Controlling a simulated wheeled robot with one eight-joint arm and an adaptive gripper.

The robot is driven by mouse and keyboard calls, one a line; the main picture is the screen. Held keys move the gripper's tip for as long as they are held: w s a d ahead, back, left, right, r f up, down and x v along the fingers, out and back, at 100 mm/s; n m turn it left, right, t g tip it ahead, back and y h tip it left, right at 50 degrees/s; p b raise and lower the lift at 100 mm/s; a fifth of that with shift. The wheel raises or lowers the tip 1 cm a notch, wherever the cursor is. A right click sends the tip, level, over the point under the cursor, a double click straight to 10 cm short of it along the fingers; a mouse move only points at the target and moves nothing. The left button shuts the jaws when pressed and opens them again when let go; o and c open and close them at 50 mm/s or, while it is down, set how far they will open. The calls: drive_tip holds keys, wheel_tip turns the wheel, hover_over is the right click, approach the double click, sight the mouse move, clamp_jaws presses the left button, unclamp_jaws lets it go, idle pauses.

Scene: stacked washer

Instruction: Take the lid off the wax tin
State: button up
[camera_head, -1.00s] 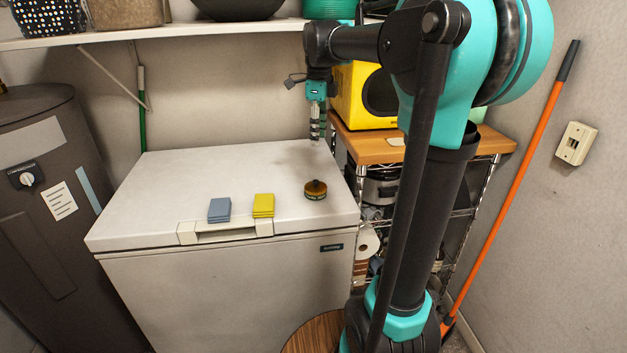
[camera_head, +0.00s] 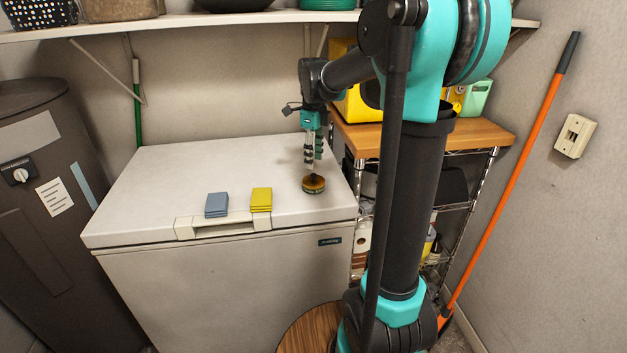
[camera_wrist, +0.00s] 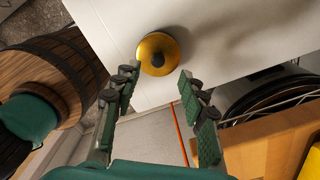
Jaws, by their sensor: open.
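The wax tin (camera_head: 313,189) is a small round dark tin on the right part of the white chest freezer's top. Its amber lid (camera_head: 314,182) has a dark knob in the middle and sits on the tin. In the wrist view the lid (camera_wrist: 171,47) shows from above, with the knob near its centre. My gripper (camera_head: 313,162) points down just above and behind the tin in the head view. In the wrist view my gripper (camera_wrist: 158,76) is open and empty, with the lid beyond its fingertips. The fingers do not appear to touch the lid.
Blue-grey sponges (camera_head: 217,204) and yellow sponges (camera_head: 261,199) lie on the chest freezer (camera_head: 180,172) left of the tin. A wooden-topped wire rack (camera_head: 470,137) stands close on the right. A shelf (camera_head: 200,23) runs above. The freezer's back left top is clear.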

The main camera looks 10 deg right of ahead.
sight(313, 174)
drive_tip(key=shift+a+f, duration=0.15)
drive_tip(key=shift+f, duration=2.5)
clamp_jaws()
drive_tip(key=shift+r, duration=0.1)
